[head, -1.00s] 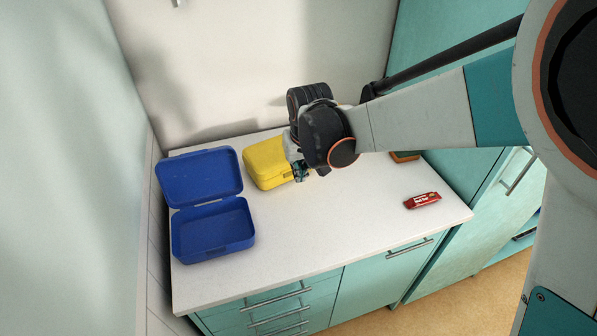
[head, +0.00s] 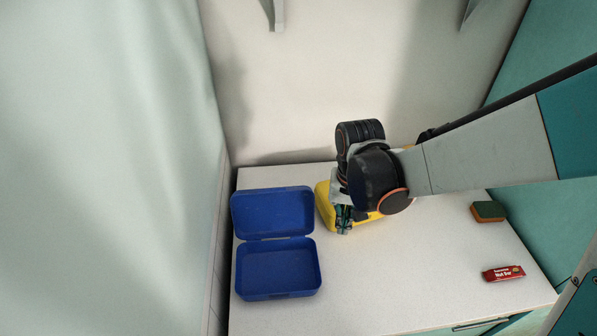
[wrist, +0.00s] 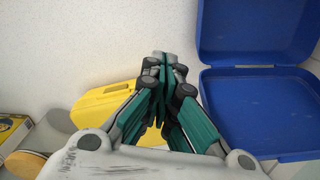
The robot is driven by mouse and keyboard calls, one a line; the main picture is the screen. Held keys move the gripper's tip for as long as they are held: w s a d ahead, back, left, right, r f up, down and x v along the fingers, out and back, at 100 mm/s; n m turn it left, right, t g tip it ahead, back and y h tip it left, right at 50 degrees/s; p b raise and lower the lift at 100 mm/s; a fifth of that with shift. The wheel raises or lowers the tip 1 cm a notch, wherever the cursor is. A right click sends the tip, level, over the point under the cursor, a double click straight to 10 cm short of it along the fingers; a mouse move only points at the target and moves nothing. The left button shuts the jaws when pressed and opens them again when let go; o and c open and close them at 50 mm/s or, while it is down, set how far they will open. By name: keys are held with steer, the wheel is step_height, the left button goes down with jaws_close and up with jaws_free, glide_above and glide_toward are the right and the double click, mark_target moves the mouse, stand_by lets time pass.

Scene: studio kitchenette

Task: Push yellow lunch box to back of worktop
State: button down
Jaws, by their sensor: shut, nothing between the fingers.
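The yellow lunch box (head: 323,205) stands shut on the worktop (head: 400,285), right of the open blue lunch box (head: 278,268). My arm hides much of it in the head view. My gripper (head: 343,229) is shut and empty, pointing down at the front side of the yellow box. In the wrist view, my gripper's fingertips (wrist: 164,62) are together. The yellow box (wrist: 100,105) shows to their left and partly behind them, and the blue box (wrist: 255,110) to their right. I cannot tell whether the fingers touch the yellow box.
A green and brown sponge (head: 488,211) and a red nut bar (head: 503,273) lie on the right of the worktop. The back wall (head: 300,110) rises behind the boxes. The worktop's front middle is clear. A yellow packet (wrist: 12,130) shows at the wrist view's left edge.

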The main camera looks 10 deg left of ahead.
mark_target(331, 226)
step_height(331, 226, down, 9)
steer(key=b, duration=0.2)
steer(key=shift+a+f+b, duration=0.1)
steer(key=shift+f+b, duration=0.1)
steer(key=shift+b, duration=0.1)
steer(key=w, duration=0.2)
steer(key=shift+w+f, duration=0.35)
steer(key=shift+w, duration=0.65)
steer(key=w, duration=0.1)
steer(key=w+b, duration=0.1)
steer(key=w, duration=0.3)
steer(key=shift+d, duration=0.3)
steer(key=shift+s, duration=0.1)
steer(key=shift+r, duration=0.1)
